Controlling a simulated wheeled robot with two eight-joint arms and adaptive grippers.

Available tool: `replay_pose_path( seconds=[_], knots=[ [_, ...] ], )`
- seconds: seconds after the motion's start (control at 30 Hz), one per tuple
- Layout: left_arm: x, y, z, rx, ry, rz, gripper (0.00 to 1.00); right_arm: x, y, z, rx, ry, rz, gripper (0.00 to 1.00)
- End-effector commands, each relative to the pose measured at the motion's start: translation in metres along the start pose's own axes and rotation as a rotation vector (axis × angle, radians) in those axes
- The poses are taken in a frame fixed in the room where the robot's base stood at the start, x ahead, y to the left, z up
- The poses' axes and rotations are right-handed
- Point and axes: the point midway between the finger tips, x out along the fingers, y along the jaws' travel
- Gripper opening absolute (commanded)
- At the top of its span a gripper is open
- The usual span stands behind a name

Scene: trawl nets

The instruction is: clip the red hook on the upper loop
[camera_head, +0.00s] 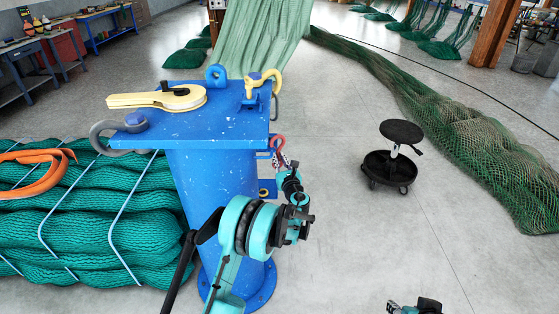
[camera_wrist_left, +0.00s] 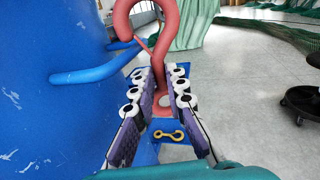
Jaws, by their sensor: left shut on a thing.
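The red hook (camera_head: 278,142) stands upright just right of the blue post, below the top plate's right edge. In the left wrist view the hook (camera_wrist_left: 160,62) has its curve at the top and its mouth facing left. My left gripper (camera_head: 284,164) is shut on its lower end; the fingers (camera_wrist_left: 160,98) lie on both sides of its eye. A blue bar (camera_wrist_left: 92,73), seemingly part of the upper loop, comes out of the post and reaches the hook's mouth and gate. Whether it is inside the hook I cannot tell. My right gripper (camera_head: 414,307) is partly cut off at the bottom edge.
The blue post (camera_head: 215,185) carries a top plate with shackles and a yellow pulley block (camera_head: 158,98). A brass-coloured fitting (camera_wrist_left: 170,136) sits on a blue bracket below the hook. Green netting (camera_head: 75,235) lies left. A black stool (camera_head: 392,160) stands right, with clear floor around it.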

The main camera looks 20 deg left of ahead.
Motion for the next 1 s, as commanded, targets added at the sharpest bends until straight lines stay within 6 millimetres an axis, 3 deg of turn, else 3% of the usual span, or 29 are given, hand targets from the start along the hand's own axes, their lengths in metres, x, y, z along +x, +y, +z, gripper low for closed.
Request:
replay_pose_path(
  seconds=[1.0],
  knots=[
    [-0.003,0.014,-0.005,0.001,-0.001,0.001,0.0,0.006,0.0,0.004,0.0,0.0,0.0,0.4]
  ],
)
